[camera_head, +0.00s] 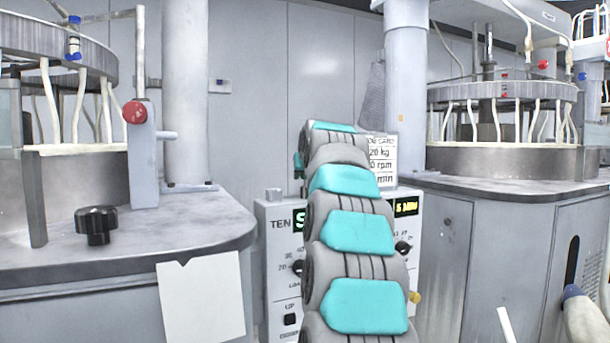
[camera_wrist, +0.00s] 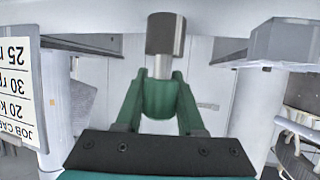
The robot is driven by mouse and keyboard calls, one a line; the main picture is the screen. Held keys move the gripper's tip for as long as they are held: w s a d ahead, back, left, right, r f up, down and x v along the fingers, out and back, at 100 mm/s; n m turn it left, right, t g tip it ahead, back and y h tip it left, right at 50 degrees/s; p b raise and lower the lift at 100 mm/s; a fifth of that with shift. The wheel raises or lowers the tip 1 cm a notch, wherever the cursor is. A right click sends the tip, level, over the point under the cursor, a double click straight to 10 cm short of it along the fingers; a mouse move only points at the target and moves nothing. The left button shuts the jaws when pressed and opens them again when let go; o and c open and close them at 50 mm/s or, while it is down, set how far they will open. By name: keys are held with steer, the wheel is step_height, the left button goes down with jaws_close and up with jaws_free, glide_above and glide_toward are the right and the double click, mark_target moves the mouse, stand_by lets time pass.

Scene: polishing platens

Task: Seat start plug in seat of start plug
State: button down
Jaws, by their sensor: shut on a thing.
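My gripper (camera_wrist: 160,88) shows in the wrist view with its green fingers closed on the start plug (camera_wrist: 165,35). The plug has a dark grey cylindrical head and a thinner bright metal shank, and the shank runs down between the fingers. In the head view my gripper and the plug are hidden behind my grey and turquoise arm. The arm reaches in front of the control panel (camera_head: 276,243), which has knobs and lit displays. I cannot make out the seat of the start plug in either view.
A polishing machine bench (camera_head: 120,245) with a black knob (camera_head: 97,225) stands at left, and another machine (camera_head: 505,140) at right. A job card (camera_head: 383,160) is behind my arm; it also shows upside down in the wrist view (camera_wrist: 18,90). A white sheet (camera_head: 202,297) hangs at the left bench edge.

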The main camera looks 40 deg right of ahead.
steer(key=shift+f+b, duration=0.6)
steer(key=shift+f, duration=0.35)
steer(key=shift+c, duration=2.2)
jaws_free()
steer(key=shift+s, duration=0.15)
steer(key=v, duration=0.7)
steer(key=shift+s+a+r+b, duration=0.1)
steer(key=shift+s+a+b, duration=0.05)
steer(key=shift+s+b, duration=0.15)
